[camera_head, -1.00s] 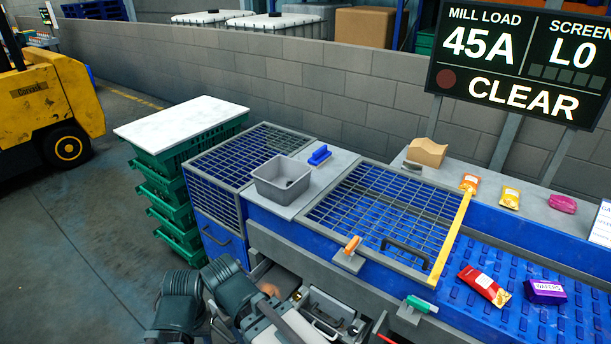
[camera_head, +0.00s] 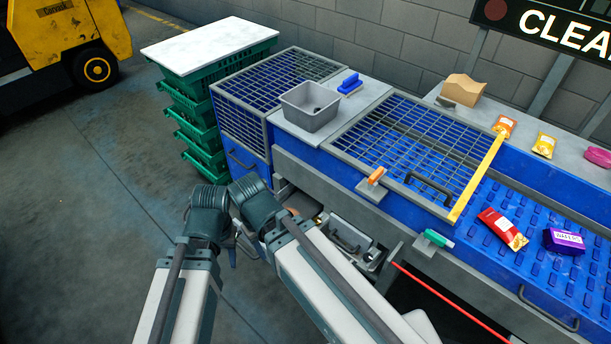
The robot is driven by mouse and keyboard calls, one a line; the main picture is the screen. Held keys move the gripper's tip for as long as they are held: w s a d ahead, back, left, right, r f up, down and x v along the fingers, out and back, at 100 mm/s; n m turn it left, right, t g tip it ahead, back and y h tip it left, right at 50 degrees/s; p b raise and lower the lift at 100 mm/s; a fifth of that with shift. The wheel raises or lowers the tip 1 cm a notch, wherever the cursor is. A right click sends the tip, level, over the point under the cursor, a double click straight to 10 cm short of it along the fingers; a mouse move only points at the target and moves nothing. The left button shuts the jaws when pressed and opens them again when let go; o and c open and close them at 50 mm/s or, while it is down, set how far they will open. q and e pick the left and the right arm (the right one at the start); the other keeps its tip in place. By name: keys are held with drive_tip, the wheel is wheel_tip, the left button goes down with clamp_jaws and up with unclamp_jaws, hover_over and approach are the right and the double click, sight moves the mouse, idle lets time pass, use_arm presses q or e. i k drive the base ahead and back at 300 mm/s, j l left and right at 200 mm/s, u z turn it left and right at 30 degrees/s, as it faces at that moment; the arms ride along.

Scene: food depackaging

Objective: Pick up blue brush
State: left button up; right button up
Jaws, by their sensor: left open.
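The blue brush (camera_head: 349,83) lies on the grey ledge between the two blue mesh guards, just behind a grey tub (camera_head: 310,106). Nothing is touching the brush. My left arm comes up from the bottom edge and folds at a dark elbow at the lower left, well short of the brush. My left gripper is open and away from the brush, but its fingertips are hard to make out among the arm links. My right gripper does not show.
Green crates (camera_head: 190,118) with a white top stand at left. An orange-handled tool (camera_head: 376,176) and a green-handled tool (camera_head: 438,239) lie along the front frame. A red packet (camera_head: 503,229) and a purple packet (camera_head: 563,241) lie on the blue conveyor. A wall runs behind.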

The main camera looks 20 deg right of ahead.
sight(350, 85)
drive_tip(key=i+j+z, duration=0.15)
drive_tip(key=z, duration=0.35)
drive_tip(key=i+j+z, duration=0.1)
drive_tip(key=z, duration=0.35)
drive_tip(key=i+j+z, duration=0.15)
drive_tip(key=j, duration=0.3)
drive_tip(key=i+j+z, duration=0.15)
drive_tip(key=j, duration=0.25)
drive_tip(key=j+z, duration=0.15)
drive_tip(key=j, duration=0.3)
drive_tip(key=i+j+z, duration=0.1)
drive_tip(key=j, duration=0.4)
drive_tip(key=i+j, duration=0.1)
drive_tip(key=j, duration=0.9)
drive_tip(key=i+j, duration=0.15)
drive_tip(key=j, duration=0.4)
drive_tip(key=z, duration=0.05)
